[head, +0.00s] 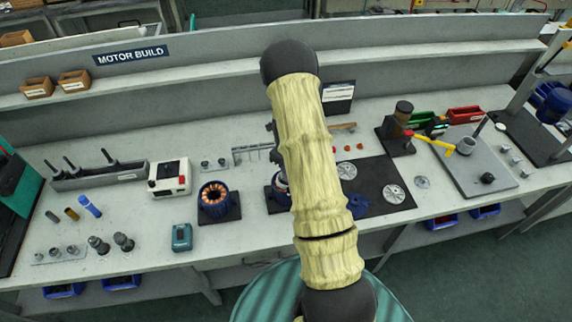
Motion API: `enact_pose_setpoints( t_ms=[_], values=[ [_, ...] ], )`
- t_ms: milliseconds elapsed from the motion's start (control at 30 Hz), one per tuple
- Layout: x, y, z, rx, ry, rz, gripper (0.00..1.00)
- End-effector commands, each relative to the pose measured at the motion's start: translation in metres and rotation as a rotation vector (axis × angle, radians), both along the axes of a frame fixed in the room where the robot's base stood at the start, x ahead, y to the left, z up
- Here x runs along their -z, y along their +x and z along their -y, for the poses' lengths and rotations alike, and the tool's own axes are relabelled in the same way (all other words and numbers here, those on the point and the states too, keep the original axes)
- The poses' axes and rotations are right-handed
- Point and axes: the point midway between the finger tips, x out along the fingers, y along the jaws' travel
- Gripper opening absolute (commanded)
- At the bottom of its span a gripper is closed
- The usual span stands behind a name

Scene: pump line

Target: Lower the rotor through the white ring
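My arm, in a pale yellow cover, crosses the middle of the head view and hides part of the bench behind it. My gripper cannot be made out behind the arm. No rotor in a grip and no white ring can be clearly identified. A stator with copper windings in a dark blue housing (214,196) stands on a dark base left of the arm. A dark blue part (279,187) on another dark base is partly hidden by the arm.
A white box with a red button (170,178) and a teal device (181,237) stand on the left of the bench. A grey plate with a cylinder (466,147) and a yellow-handled tool (432,143) are at right. The bench front between the teal device and stator is clear.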

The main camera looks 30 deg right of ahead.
Motion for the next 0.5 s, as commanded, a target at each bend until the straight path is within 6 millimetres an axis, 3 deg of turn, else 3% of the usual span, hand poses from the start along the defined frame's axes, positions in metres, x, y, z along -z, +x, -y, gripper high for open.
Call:
enact_pose_setpoints(
  t_ms=[500],
  values=[
    [0.012, 0.001, 0.0, 0.0, 0.0, 0.002, 0.0]
  ],
)
